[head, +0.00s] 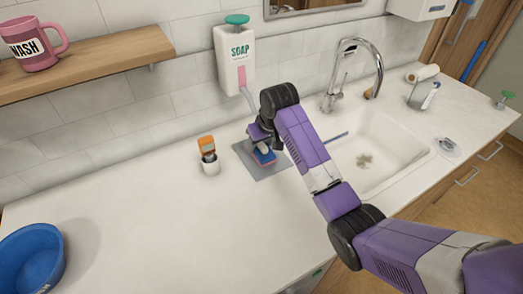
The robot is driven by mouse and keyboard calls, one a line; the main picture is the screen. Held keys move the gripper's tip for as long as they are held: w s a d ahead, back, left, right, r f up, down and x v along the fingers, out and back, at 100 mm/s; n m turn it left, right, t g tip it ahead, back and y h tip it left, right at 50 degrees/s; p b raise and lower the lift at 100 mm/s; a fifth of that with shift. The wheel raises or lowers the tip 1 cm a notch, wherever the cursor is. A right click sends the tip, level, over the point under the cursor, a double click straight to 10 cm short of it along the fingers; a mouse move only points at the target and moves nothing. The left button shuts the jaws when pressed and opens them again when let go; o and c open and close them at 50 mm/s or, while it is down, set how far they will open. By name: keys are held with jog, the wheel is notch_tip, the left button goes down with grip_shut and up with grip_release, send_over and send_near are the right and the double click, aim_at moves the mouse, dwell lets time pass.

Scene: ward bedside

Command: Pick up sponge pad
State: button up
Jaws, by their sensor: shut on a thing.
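The sponge pad (265,158) shows blue with an orange-red underside on the grey mat (245,162), below the soap dispenser. My gripper (261,147) points down at it from above and is shut on it. The wrist hides the upper part of the pad and the finger contact. I cannot tell whether the pad touches the mat or is held just above it.
A white cup with an orange-topped brush (208,158) stands left of the mat. The soap dispenser (235,62) hangs on the wall behind. The sink (375,150) and tap (350,75) are to the right. A blue basin (30,262) stands front left, with clear counter between.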

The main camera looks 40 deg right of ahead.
aim_at(262, 144)
jog(key=v, duration=0.2)
jog(key=w+b+v, duration=0.1)
jog(key=v, duration=0.1)
jog(key=b+v, duration=0.1)
jog(key=v, duration=0.1)
jog(key=shift+d+r, duration=0.15)
jog(key=shift+r, duration=0.55)
jog(key=s+a+p, duration=0.2)
jog(key=s, duration=0.7)
jog(key=s+a+p, duration=0.2)
jog(key=s+a, duration=0.1)
jog(key=s, duration=0.6)
